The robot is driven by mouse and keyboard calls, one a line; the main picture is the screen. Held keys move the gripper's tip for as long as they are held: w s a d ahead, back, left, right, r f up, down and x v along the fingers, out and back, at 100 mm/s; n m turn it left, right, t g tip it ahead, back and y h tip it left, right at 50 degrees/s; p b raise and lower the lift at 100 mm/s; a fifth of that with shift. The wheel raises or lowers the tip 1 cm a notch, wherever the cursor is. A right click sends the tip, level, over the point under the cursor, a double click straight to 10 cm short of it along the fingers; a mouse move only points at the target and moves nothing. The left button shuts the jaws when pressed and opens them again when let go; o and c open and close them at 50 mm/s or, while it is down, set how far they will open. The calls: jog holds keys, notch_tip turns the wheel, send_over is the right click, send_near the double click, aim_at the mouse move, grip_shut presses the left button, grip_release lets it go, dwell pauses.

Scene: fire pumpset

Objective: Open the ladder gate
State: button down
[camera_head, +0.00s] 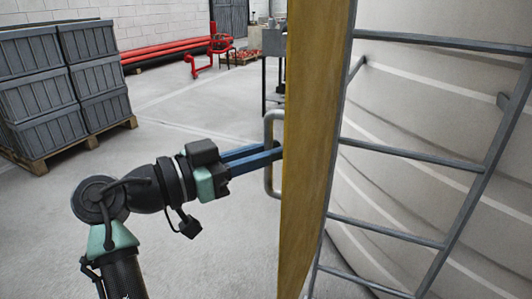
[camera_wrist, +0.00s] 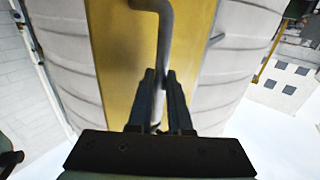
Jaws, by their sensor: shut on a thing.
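The ladder gate (camera_head: 308,130) is a tall yellow panel, seen nearly edge-on in the head view beside a grey metal ladder (camera_head: 412,157). A grey bar handle (camera_head: 268,150) sticks out from its left side. My gripper (camera_head: 277,153) reaches the handle from the left, its blue fingers shut around the bar. In the wrist view the yellow panel (camera_wrist: 115,60) fills the middle, and the handle (camera_wrist: 165,40) runs down between my fingertips (camera_wrist: 160,75). The gate's hinge is not clearly visible.
A large pale ribbed tank (camera_head: 440,110) stands behind the ladder. Stacked grey crates (camera_head: 60,85) sit on a pallet at the left. Red pipes (camera_head: 170,50) and a grey stand (camera_head: 272,45) are farther back. The floor (camera_head: 190,110) between them is clear.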

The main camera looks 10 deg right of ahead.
jog(key=shift+d, duration=0.25)
jog(key=c, duration=0.8)
grip_release()
jog(key=shift+w+d, duration=0.1)
jog(key=shift+c, duration=0.2)
jog(key=p+v, duration=0.1)
jog(key=v, duration=1.2)
